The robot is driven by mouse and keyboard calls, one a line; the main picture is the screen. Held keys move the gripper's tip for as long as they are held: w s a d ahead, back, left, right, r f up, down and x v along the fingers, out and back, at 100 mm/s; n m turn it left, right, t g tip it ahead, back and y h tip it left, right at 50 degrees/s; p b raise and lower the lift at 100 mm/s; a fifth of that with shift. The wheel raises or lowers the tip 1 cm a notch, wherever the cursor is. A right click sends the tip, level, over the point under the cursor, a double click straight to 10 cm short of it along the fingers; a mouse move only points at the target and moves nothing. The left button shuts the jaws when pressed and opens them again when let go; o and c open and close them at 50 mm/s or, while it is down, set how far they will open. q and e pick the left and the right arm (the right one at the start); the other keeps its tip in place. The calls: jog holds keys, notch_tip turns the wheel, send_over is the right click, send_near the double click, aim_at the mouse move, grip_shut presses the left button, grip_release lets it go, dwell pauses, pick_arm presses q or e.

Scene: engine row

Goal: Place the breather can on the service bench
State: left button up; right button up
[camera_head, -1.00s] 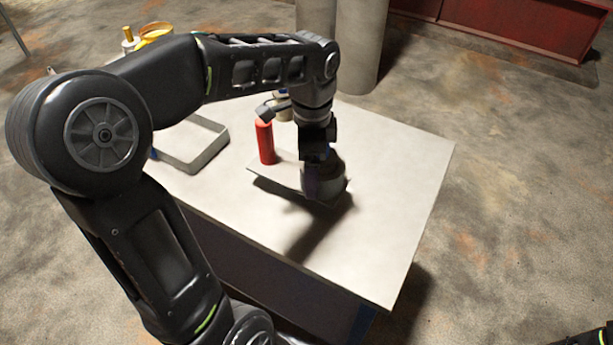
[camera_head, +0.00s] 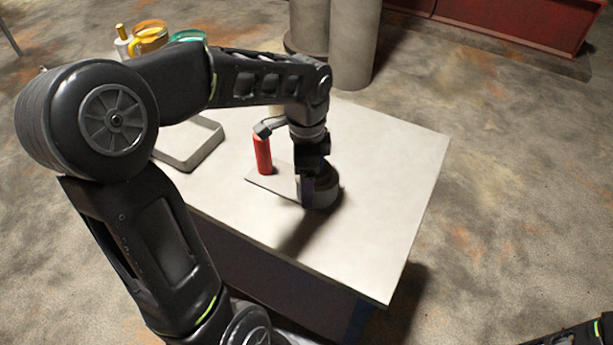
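A dark grey round can (camera_head: 325,192), which I take as the breather can, is at my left gripper (camera_head: 309,188), low over the middle of the pale service bench (camera_head: 390,190). The gripper points down, with a finger across the can's near-left side, and appears shut on it. The can looks upright, at the right end of a thin grey plate. I cannot tell whether its base touches the bench. The far finger is hidden. My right gripper is out of view; only part of my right arm shows at the bottom right corner.
A red cylinder (camera_head: 262,156) stands left of the can. A grey open tray (camera_head: 190,160) lies at the bench's left. Yellow (camera_head: 150,38) and teal (camera_head: 188,35) items stand behind my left arm. The bench's right side is clear. Grey columns (camera_head: 355,45) stand behind.

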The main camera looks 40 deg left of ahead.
pick_arm(q)
jog(key=shift+f, duration=0.1)
jog(key=o, duration=1.7)
notch_tip(320, 180, up, 12)
jog(key=shift+r, duration=0.15)
